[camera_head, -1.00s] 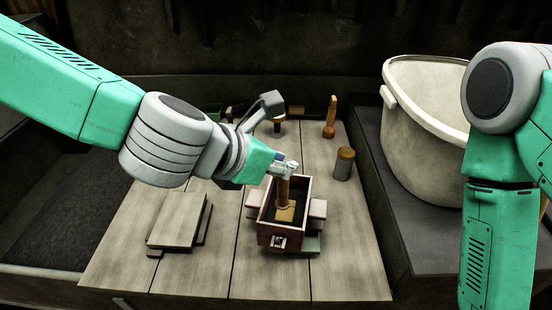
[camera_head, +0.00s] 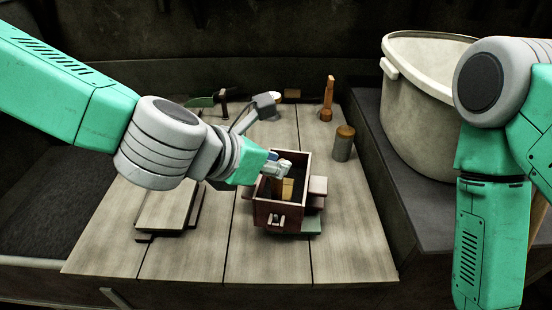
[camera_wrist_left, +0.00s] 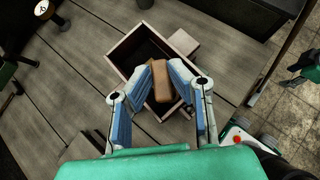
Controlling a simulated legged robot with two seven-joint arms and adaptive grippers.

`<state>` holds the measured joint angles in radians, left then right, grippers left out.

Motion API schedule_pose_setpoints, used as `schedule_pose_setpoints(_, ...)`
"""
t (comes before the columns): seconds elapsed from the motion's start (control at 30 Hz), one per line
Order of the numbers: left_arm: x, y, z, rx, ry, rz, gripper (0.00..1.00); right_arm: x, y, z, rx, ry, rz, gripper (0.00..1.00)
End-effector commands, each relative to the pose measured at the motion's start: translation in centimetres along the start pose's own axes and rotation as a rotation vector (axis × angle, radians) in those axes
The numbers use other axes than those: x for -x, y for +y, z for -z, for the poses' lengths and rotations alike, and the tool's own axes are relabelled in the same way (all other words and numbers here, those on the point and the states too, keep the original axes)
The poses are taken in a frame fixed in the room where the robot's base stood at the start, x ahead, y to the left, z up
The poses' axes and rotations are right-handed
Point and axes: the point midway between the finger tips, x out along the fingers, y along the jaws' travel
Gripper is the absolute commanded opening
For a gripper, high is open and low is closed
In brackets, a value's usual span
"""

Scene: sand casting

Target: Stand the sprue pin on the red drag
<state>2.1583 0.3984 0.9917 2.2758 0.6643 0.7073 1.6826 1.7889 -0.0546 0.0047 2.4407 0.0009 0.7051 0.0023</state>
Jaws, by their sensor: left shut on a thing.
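The red drag (camera_head: 265,212) is an open box on the wooden table, with dark filling and a tan block (camera_head: 288,188) inside. It also shows below the fingers in the left wrist view (camera_wrist_left: 122,48). My left gripper (camera_head: 283,168) is over the drag, shut on the brown wooden sprue pin (camera_wrist_left: 162,82). The pin points down into the box; the fingers and wall hide its lower end, so I cannot tell whether it touches anything. What looks like my right gripper (camera_wrist_left: 300,70) is at the right edge of the wrist view, its jaws unclear.
Pale boards (camera_head: 167,208) lie stacked left of the drag. A brown-topped cylinder (camera_head: 343,143) and an upright orange-handled tool (camera_head: 327,98) stand to the right and behind. A large pale bucket (camera_head: 420,100) is beyond the table's right edge. The table front is clear.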

Motion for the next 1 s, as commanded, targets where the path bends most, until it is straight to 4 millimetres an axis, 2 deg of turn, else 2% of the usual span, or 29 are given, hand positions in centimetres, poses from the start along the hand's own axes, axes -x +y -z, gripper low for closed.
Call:
schedule_pose_setpoints(0.27, -0.1, -0.1, -0.2, -0.002, 0.000, 0.000, 0.00, 0.1, 0.0, 0.0, 0.000, 0.000, 0.000, 0.40)
schedule_pose_setpoints(0.9, -0.8, -0.1, 0.9, -0.001, -0.001, 0.000, 0.00, -1.0, 0.0, 0.0, 0.000, 0.000, 0.000, 0.40)
schedule_pose_setpoints(0.93, -0.7, -0.1, 0.8, -0.001, -0.001, 0.000, 0.23, -0.9, 0.0, 0.0, 0.000, 0.000, 0.000, 0.40)
schedule_pose_setpoints(1.0, -0.7, -0.1, 0.8, -0.001, -0.001, 0.000, 0.40, -0.9, 0.0, 0.0, 0.000, 0.000, 0.000, 0.40)
